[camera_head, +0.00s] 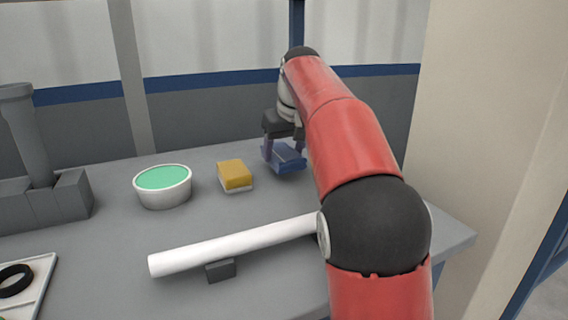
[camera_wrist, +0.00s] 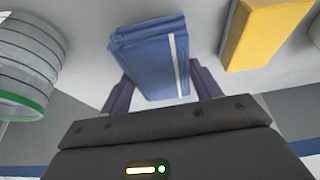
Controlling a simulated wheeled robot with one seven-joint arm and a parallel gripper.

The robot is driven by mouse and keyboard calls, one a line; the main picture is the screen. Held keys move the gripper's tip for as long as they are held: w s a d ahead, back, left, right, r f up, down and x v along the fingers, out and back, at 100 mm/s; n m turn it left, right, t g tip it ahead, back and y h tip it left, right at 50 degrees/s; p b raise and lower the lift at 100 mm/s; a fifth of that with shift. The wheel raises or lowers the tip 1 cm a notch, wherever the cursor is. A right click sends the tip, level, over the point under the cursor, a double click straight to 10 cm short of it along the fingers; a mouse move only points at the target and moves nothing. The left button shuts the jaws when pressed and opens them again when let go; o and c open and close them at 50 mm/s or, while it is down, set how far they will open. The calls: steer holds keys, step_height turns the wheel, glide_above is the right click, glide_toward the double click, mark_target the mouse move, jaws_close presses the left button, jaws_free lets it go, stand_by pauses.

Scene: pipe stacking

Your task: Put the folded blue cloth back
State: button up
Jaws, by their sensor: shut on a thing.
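The folded blue cloth (camera_head: 289,161) is at the far side of the grey table, right of the yellow sponge. My gripper (camera_head: 283,153) is above and around it, pointing down, with its fingers shut on the cloth. In the wrist view the cloth (camera_wrist: 150,62), blue with a pale stripe, sits between the two dark fingers of my gripper (camera_wrist: 162,86). The cloth is at or very near the table top; I cannot tell if it touches. Part of it is hidden by my arm in the head view.
A yellow sponge (camera_head: 235,174) lies just left of the cloth. A white bowl with green contents (camera_head: 163,186) stands further left. A white pipe (camera_head: 225,248) rests on a dark support (camera_head: 221,270) in front. A grey fixture (camera_head: 42,200) and white tray (camera_head: 38,285) are at left.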

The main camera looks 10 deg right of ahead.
mark_target(285, 154)
steer(key=shift+f, duration=1.25)
steer(key=shift+f, duration=0.2)
steer(key=o, duration=0.9)
steer(key=shift+f+b, duration=0.1)
steer(key=shift+b, duration=0.3)
steer(key=v, duration=0.2)
steer(key=p+v, duration=0.1)
steer(key=v, duration=0.4)
steer(key=shift+d+p, duration=0.25)
steer(key=shift+p, duration=0.1)
steer(key=shift+s+r, duration=0.15)
steer(key=shift+r, duration=0.35)
